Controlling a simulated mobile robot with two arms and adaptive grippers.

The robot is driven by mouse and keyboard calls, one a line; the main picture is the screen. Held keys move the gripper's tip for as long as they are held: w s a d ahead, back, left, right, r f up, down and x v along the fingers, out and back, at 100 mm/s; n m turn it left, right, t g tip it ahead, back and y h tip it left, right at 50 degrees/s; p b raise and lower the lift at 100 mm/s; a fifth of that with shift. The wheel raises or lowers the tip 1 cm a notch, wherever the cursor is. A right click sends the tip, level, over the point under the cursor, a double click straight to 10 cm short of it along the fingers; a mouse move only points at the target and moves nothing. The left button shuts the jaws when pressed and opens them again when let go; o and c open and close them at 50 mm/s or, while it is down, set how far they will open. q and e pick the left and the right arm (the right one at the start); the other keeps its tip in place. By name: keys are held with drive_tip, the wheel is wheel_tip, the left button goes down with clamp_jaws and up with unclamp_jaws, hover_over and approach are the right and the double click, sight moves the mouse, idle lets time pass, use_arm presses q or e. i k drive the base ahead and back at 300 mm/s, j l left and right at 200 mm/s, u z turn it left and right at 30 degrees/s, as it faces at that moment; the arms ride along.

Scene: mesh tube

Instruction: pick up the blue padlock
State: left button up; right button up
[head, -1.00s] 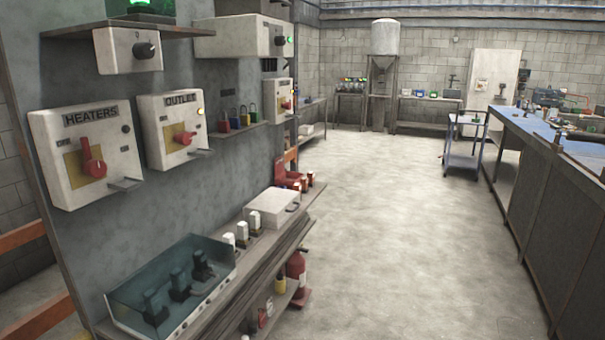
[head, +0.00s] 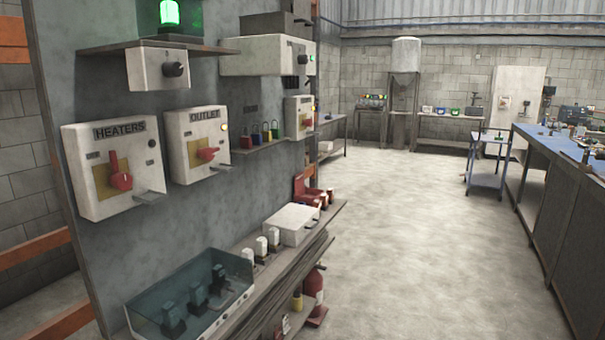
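A row of small padlocks stands on a narrow shelf (head: 262,146) on the grey panel, right of the OUTLET switch box. The blue padlock (head: 256,137) appears to be second from the left, just right of a red padlock (head: 246,142). A yellow padlock (head: 266,133) and a dark one, perhaps green, stand further right. They are small in this view, so the colours are hard to tell. Neither of my grippers is in view.
The HEATERS box (head: 112,168) and OUTLET box (head: 196,145) stick out from the panel. Below is a bench with a clear-covered tray (head: 190,297) and a white case (head: 293,224). The floor (head: 410,240) to the right is open, up to a blue-topped workbench (head: 575,150).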

sight(256, 137)
drive_tip(key=i+l, duration=0.15)
drive_tip(key=i, duration=0.35)
drive_tip(key=i+l, duration=0.15)
drive_tip(key=i, duration=0.3)
